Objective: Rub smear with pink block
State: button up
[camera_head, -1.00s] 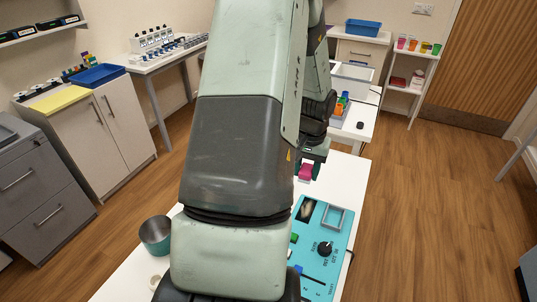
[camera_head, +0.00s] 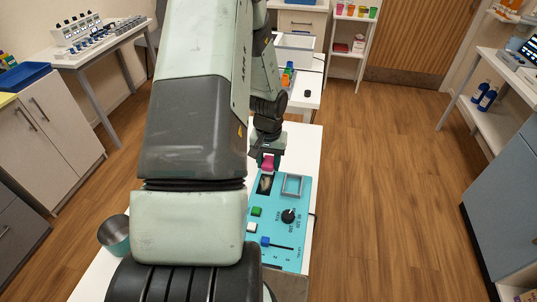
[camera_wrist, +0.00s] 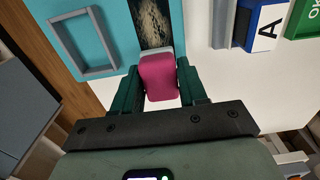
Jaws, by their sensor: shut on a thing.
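My gripper (camera_wrist: 159,88) is shut on the pink block (camera_wrist: 158,77), which sits between its two green fingers in the wrist view. In the head view the pink block (camera_head: 268,161) shows at the far end of the teal panel (camera_head: 289,246). The smear (camera_wrist: 151,22) is a pale, streaky patch on a dark strip of the panel, just beyond the block in the wrist view. It also shows in the head view (camera_head: 265,184), right below the block. I cannot tell whether the block touches the panel.
A raised grey frame (camera_head: 293,185) stands on the panel beside the smear. The panel also has a black knob (camera_head: 288,216), coloured buttons and a slider (camera_head: 281,246). A metal cup (camera_head: 115,235) stands at the left of the white table. Lettered blocks (camera_wrist: 266,26) lie nearby.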

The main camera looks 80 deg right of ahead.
aim_at(267, 180)
jog(key=shift+f, duration=0.6)
jog(key=shift+a+f, duration=0.35)
jog(key=shift+a, duration=3.55)
jog(key=shift+d, duration=0.85)
jog(key=d, duration=0.3)
jog(key=shift+d, duration=1.55)
jog(key=shift+r, duration=4.1)
